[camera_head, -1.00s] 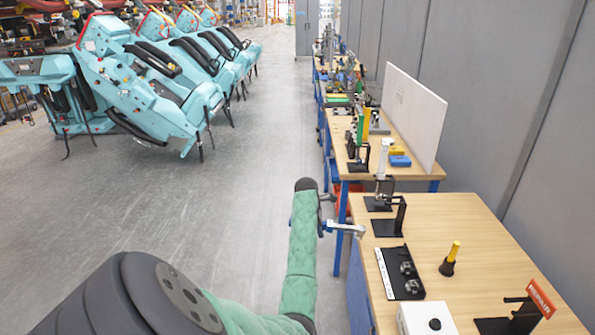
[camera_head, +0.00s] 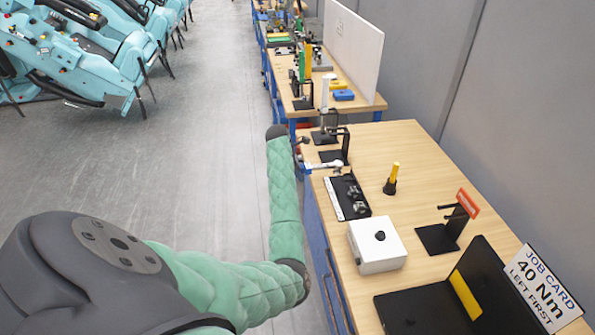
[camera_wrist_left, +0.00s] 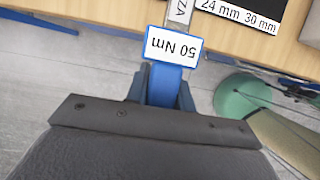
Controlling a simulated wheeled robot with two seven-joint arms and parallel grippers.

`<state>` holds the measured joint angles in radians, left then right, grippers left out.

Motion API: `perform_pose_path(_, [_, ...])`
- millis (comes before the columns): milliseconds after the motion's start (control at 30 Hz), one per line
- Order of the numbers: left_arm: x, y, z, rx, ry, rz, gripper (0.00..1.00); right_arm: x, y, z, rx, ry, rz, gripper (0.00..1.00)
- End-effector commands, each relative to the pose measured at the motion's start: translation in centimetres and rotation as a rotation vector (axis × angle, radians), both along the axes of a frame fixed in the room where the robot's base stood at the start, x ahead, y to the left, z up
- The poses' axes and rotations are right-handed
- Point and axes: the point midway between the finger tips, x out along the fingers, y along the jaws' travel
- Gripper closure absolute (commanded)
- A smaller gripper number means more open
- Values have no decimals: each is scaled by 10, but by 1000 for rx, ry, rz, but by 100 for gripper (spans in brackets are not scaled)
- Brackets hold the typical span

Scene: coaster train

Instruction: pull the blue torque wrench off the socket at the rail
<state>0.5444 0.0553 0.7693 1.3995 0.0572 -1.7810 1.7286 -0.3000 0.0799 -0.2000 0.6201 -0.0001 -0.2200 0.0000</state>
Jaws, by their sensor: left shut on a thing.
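My left gripper (camera_head: 301,160) is at the front edge of the near wooden table, shut on the blue torque wrench. In the left wrist view its fingers (camera_wrist_left: 163,92) close around the blue handle, just behind the wrench's white "50 Nm" label (camera_wrist_left: 173,46). The wrench's grey shaft (camera_head: 322,165) reaches in over the table edge, and its head is near the far end of the black socket rail (camera_head: 348,204). Dark sockets (camera_head: 355,193) stand on the rail. I cannot tell whether the wrench head sits on a socket. My right gripper is not in view.
A white box (camera_head: 378,248) with a black knob stands nearer me than the rail. A yellow-handled tool (camera_head: 392,178) stands to the right. Black stands (camera_head: 333,156) are just beyond the wrench. A job card (camera_head: 543,284) is at the near right.

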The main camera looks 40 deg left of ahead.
Motion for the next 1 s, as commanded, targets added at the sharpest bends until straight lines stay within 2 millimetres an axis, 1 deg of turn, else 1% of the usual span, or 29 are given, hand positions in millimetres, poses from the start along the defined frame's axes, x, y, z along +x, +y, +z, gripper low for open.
perform_pose_path(200, [0,1,-15,1,-1,-1,100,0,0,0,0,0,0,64])
perform_pose_path(400, [0,0,-25,0,-2,-1,100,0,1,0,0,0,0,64])
perform_pose_path(1000, [0,0,-25,-3,-5,0,100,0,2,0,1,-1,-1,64])
